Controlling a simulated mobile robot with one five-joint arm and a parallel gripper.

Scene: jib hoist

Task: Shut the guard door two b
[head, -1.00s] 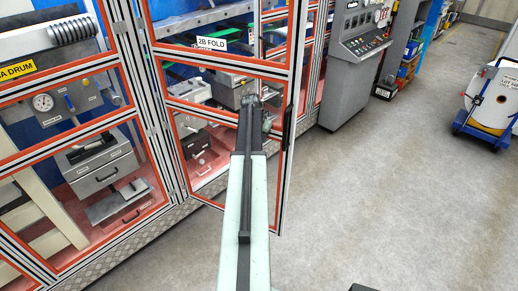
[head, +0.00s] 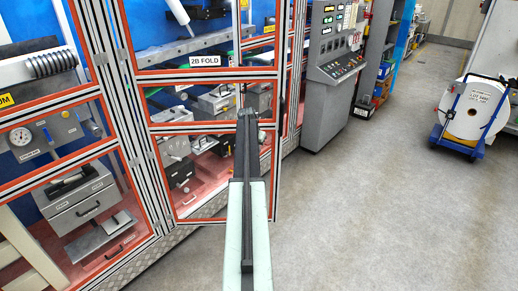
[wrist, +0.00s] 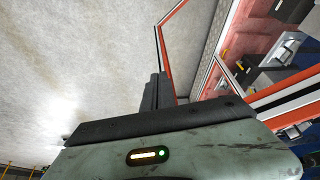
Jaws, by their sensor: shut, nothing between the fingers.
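The guard door (head: 205,130) labelled 2B FOLD has clear panes in an aluminium frame with orange edging. In the head view it stands partly open, its left side at the machine and its right edge out over the floor. A dark handle (head: 281,103) is on its right edge. My gripper (head: 246,115) is shut and empty, in front of the door's lower half near its right edge. I cannot tell whether it touches the frame. In the wrist view, the fingers (wrist: 153,92) show with an orange-edged frame (wrist: 166,50) just beyond them.
A fixed guard panel (head: 80,160) stands left of the door. A grey control console (head: 330,95) stands behind it to the right. A blue trolley with a white roll (head: 468,110) is at the far right. The floor (head: 360,220) between is clear.

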